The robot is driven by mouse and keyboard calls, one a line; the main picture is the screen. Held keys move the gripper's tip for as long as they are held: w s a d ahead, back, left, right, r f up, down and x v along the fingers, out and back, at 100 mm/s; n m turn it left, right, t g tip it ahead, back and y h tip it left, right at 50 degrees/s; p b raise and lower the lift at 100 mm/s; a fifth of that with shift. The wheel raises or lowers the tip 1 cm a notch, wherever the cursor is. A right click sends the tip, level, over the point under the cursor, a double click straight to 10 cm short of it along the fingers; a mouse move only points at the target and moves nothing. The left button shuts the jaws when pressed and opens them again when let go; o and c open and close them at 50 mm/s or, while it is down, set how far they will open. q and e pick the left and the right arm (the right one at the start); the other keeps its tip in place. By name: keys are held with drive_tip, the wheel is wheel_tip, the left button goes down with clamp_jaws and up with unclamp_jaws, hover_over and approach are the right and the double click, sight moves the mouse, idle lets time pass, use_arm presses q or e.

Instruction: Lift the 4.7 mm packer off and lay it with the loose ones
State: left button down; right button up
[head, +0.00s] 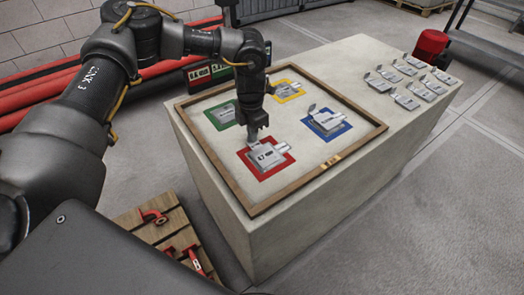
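A grey packer (267,156) lies on the red square at the front of the framed tray (330,165). Its printed mm label is too small to read surely. Other grey packers lie on the green square (224,115), the yellow square (288,88) and the blue square (327,121). My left gripper (252,136) points down at the upper left end of the packer on red, touching or just above it. Whether its fingers are closed on it cannot be told. The loose packers (408,101) lie in rows at the block's right end. My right gripper is out of view.
The tray sits on a pale concrete block (225,220), with bare top between its frame and the loose packers. A dark sign board (207,72) stands behind the tray. A wooden pallet (165,235) with red parts is at lower left. A red cylinder (430,45) stands behind the loose packers.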

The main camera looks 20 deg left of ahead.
sight(265, 146)
use_arm(q)
drive_tip(key=shift+r, duration=0.15)
drive_tip(key=shift+r, duration=0.6)
drive_tip(key=s+d+r, duration=0.1)
drive_tip(key=d+r, duration=1)
drive_tip(key=d, duration=0.3)
drive_tip(key=shift+s+r, duration=0.25)
